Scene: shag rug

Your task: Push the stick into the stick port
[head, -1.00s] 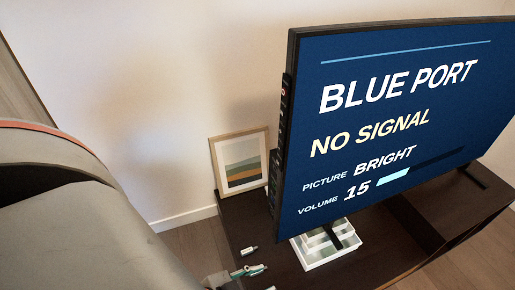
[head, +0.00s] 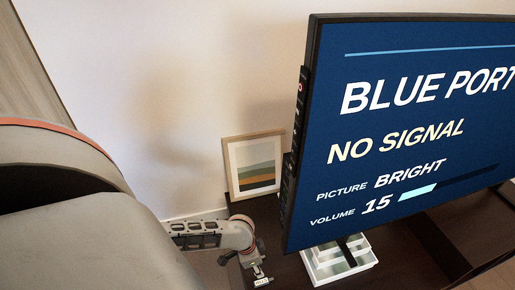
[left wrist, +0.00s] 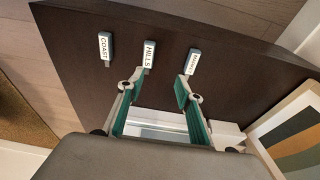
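Three small grey sticks with white labels lie on the dark stand in the left wrist view: COAST (left wrist: 105,46), HILLS (left wrist: 149,54) and a third (left wrist: 193,62) whose label I cannot fully read. My left gripper (left wrist: 158,86) is open and empty, with green pads. Its fingertips are close to the HILLS and third sticks. In the head view my left gripper (head: 256,266) is low beside the screen, with one stick (head: 262,282) just below it. The screen (head: 420,130) reads BLUE PORT, NO SIGNAL. A port strip (head: 295,130) runs down its left edge. My right gripper is not in view.
The dark stand (left wrist: 80,20) ends at a wooden floor. My left arm blocks the left of the head view.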

